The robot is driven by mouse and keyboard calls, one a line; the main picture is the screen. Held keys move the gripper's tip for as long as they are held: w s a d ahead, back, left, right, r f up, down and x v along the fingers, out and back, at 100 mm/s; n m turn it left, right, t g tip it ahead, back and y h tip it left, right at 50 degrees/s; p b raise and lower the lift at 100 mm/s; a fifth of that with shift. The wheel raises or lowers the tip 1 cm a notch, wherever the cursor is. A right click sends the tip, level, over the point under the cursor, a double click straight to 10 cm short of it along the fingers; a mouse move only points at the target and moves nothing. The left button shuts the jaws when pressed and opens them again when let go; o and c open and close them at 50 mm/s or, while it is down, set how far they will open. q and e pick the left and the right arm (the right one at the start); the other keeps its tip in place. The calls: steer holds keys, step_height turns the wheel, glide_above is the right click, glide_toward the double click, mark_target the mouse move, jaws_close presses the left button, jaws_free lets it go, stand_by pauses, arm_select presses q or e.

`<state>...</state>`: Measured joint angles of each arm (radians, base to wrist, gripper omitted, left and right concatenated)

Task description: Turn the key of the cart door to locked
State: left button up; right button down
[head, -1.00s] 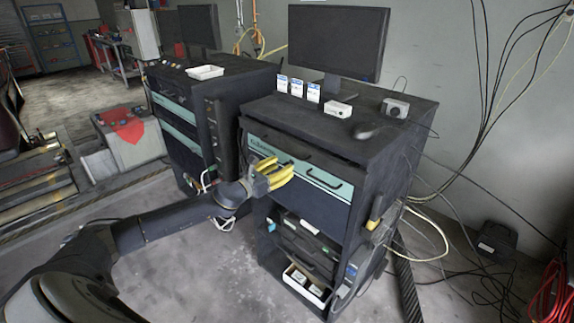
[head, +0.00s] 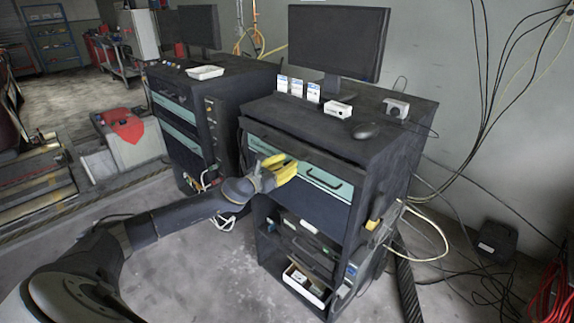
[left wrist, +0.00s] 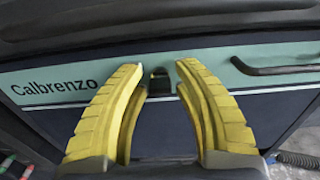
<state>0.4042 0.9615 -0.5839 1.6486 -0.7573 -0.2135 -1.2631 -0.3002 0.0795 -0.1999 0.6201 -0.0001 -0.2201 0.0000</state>
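The cart door (head: 325,203) is the dark blue front panel with a teal band on the nearer cart. In the left wrist view the door (left wrist: 265,112) fills most of the picture, with "Calbrenzo" lettering at left. A small dark key or lock piece (left wrist: 159,82) stands on the teal band between my fingers. Whether it is turned is too small to tell. My left gripper (head: 284,167) is in front of the door's upper part. Its yellow fingers, also in the left wrist view (left wrist: 161,67), are apart on either side of the key, with gaps. My right gripper is out of view.
A dark bar handle (head: 325,183) is on the door right of my gripper. The cart top (head: 280,112) overhangs the door and holds a monitor (head: 338,42), small boxes and a mouse. A second cart (head: 184,125) stands at left. Cables hang at right.

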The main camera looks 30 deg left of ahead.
arm_select(q)
jaws_close()
steer(key=shift+n, duration=0.3)
steer(key=n, duration=0.5)
steer(key=shift+r+n, duration=0.1)
steer(key=shift+n, duration=0.3)
steer(key=n, duration=0.5)
steer(key=shift+w+a, duration=0.1)
steer(key=c, duration=0.5)
jaws_free()
steer(key=n, duration=0.5)
steer(key=shift+a+n, duration=0.15)
steer(key=shift+n, duration=0.15)
steer(key=o, duration=0.9)
steer(key=shift+f, duration=0.25)
